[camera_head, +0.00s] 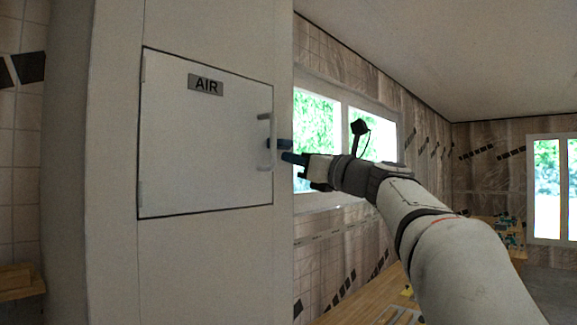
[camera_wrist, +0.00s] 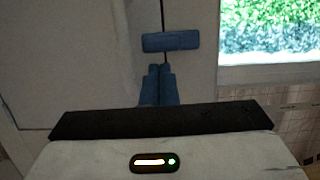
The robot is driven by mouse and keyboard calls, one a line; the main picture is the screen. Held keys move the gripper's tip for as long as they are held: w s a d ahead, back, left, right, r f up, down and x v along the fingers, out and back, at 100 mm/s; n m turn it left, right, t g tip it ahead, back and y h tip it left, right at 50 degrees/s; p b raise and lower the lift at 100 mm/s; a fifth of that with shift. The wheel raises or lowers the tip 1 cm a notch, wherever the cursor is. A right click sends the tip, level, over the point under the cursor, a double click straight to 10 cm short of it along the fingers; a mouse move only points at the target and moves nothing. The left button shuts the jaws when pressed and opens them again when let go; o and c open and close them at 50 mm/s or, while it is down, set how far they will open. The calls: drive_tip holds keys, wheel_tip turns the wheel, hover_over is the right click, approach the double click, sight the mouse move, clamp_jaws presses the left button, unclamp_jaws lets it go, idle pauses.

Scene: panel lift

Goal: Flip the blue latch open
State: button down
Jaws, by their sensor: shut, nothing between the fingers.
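The blue latch (camera_wrist: 171,42) is a small bar lying crosswise over a dark vertical seam in the wrist view. In the head view it shows as a short dark blue piece (camera_head: 286,144) just right of the door handle. My gripper (camera_wrist: 160,68) has its two blue fingers together with nothing between them. The fingertips appear just below the latch in the wrist view, with a small gap in the picture. In the head view my gripper (camera_head: 285,156) is also just under the latch. I cannot tell whether they touch in depth.
A white panel door (camera_head: 200,150) with an AIR label (camera_head: 206,85) sits closed in a pale cabinet (camera_head: 200,270). A grey vertical handle (camera_head: 270,150) stands out at its right edge, close to my fingers. Windows (camera_head: 316,125) and a wooden table (camera_head: 365,295) lie to the right.

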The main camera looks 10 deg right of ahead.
drive_tip(key=shift+w+r, duration=0.2)
drive_tip(key=shift+r, duration=0.05)
